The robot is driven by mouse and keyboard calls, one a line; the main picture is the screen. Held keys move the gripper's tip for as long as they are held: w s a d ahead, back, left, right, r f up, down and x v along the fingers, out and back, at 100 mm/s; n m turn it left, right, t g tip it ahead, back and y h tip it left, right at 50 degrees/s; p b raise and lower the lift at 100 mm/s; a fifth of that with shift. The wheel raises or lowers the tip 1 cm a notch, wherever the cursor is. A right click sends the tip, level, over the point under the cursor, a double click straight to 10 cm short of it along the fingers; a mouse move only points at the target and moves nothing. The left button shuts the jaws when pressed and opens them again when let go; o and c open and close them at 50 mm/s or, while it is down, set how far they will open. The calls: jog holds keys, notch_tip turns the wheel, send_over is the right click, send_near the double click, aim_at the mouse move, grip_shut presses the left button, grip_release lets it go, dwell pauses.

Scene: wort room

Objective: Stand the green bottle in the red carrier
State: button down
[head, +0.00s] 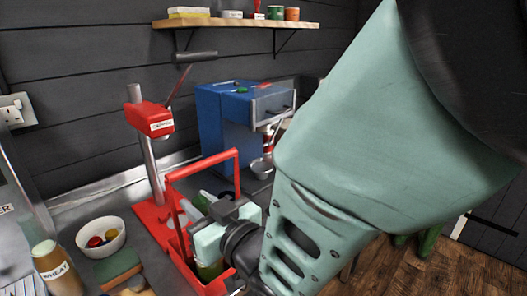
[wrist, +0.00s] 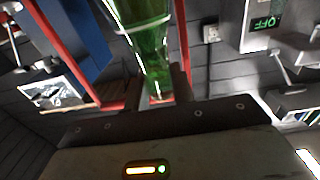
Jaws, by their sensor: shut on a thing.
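The red carrier (head: 203,163) stands on the counter, its handle upright, partly hidden by my arm and gripper. My gripper (head: 188,211) is at the carrier, below the handle bar, shut on the green bottle. In the wrist view the bottle (wrist: 150,40) runs between the finger ends of my gripper (wrist: 155,88), with red bars beside it. In the head view a green piece of the bottle (head: 211,269) shows below the gripper. How far it sits inside the carrier, and whether its base touches the floor, is hidden.
A red capper (head: 150,120) stands behind the carrier at left. A blue machine (head: 225,115) stands behind it. A white bowl (head: 100,240) of caps and a wheat-labelled jar (head: 55,265) are at left. A wall shelf (head: 230,22) is above.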

dwell(0.3)
jog(key=shift+f, duration=0.15)
jog(key=c, duration=1.2)
grip_release()
